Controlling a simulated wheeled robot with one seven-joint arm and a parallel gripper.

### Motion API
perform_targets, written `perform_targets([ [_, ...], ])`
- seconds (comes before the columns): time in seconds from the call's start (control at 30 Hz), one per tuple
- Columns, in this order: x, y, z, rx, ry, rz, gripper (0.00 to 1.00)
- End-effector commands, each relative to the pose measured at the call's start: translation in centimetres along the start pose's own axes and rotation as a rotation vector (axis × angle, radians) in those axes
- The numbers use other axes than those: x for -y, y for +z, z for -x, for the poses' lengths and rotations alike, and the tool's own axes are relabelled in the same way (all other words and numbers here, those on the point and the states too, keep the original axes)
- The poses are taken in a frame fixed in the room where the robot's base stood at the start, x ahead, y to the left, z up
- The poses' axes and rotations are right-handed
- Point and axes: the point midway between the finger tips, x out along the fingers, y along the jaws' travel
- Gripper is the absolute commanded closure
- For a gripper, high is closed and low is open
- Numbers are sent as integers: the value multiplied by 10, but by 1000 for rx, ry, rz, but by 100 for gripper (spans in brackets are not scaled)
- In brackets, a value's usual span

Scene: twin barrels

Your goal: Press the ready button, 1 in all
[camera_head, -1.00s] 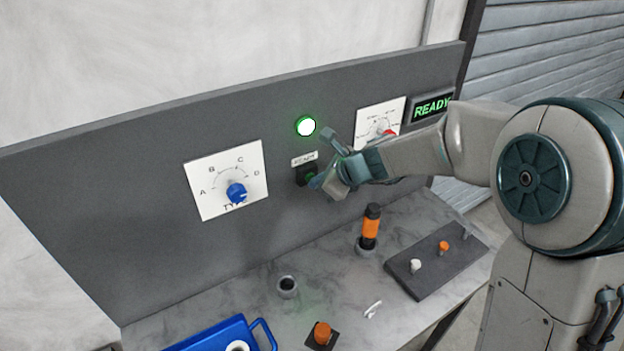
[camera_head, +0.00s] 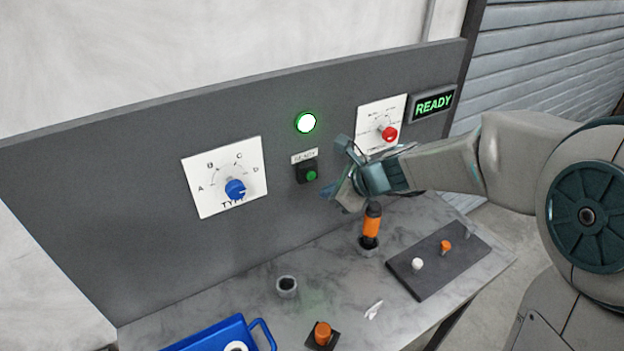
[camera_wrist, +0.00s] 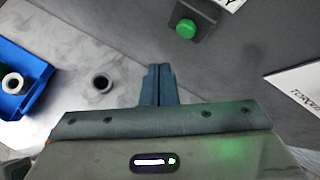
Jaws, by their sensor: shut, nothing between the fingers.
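The ready button is a green button (camera_head: 311,175) on a black box under a READY label (camera_head: 304,156) on the grey panel. It also shows in the wrist view (camera_wrist: 186,28) at the upper middle. A round lamp (camera_head: 305,123) above it is lit green-white, and the READY sign (camera_head: 433,104) at the panel's right is lit green. My gripper (camera_head: 335,190) is shut and empty, to the right of the button and apart from it. In the wrist view its closed fingertips (camera_wrist: 158,70) sit below and left of the button.
A TYPE dial (camera_head: 235,189) is left of the button, and a red-knobbed dial (camera_head: 389,134) is to the right. On the table are an orange-black cylinder (camera_head: 371,226), an empty socket (camera_head: 287,286), a dark pegboard (camera_head: 428,276) and a blue tray (camera_head: 208,334).

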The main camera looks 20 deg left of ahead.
Motion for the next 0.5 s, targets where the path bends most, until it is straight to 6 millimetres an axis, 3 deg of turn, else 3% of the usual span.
perform_targets([
  [0.2,-9,-10,12,0,-1,0,100],
  [0.5,-11,-10,14,0,0,0,100],
])
